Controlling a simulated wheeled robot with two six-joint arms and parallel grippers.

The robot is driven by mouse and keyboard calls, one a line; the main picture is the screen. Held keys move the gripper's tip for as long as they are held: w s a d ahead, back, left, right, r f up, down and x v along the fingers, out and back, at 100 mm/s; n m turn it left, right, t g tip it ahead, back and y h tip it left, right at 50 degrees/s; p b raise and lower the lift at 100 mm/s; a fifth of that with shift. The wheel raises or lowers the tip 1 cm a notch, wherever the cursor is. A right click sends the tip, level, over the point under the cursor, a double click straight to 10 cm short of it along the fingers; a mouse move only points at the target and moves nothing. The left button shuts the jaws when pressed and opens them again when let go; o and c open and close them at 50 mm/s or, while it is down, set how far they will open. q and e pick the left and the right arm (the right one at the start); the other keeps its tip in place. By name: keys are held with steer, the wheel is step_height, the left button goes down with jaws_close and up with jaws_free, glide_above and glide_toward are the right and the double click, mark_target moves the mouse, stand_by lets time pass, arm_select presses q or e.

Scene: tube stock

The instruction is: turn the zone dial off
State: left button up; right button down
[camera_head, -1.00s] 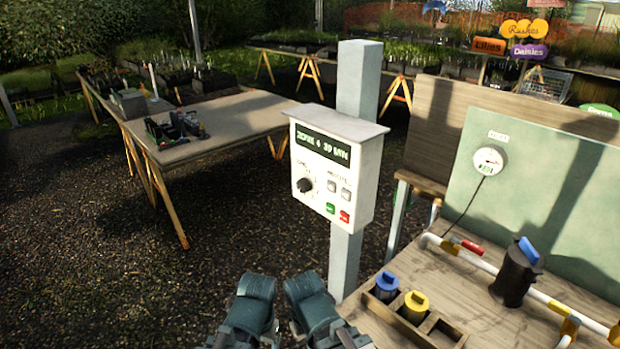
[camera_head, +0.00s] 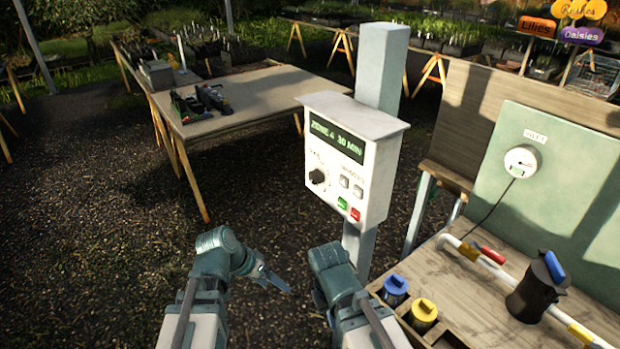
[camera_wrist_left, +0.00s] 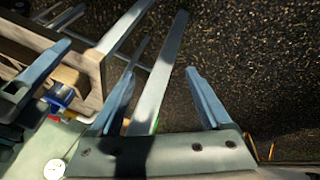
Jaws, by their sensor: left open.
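The zone dial (camera_head: 318,176) is a dark round knob on the front of a white control box (camera_head: 350,165). Its pointer is too small to read. The box's green display (camera_head: 336,141) reads "ZONE 4 30 MIN". My left gripper (camera_head: 270,277) is below and left of the box, apart from the dial. In the left wrist view its two fingers (camera_wrist_left: 160,73) are spread with nothing held, and a grey post (camera_wrist_left: 168,60) shows beyond them. My right gripper (camera_head: 320,298) is low beneath the box; its fingers are mostly hidden behind its wrist.
Green (camera_head: 342,203) and red (camera_head: 355,214) buttons sit right of and below the dial. A wooden bench (camera_head: 480,300) at right holds blue-capped (camera_head: 395,288) and yellow-capped (camera_head: 424,312) items, a pipe and a dark jug (camera_head: 535,290).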

arm_select(q)
steer(key=w+d+r+m+t+h, duration=0.2)
steer(key=w+r+m+t+h, duration=0.3)
steer(key=r, duration=0.5)
steer(key=m+t+h, duration=0.2)
steer(key=t+h, duration=0.2)
glide_toward(312, 179)
steer(key=x, duration=0.9)
steer(key=shift+s+r, duration=0.1)
jaws_close()
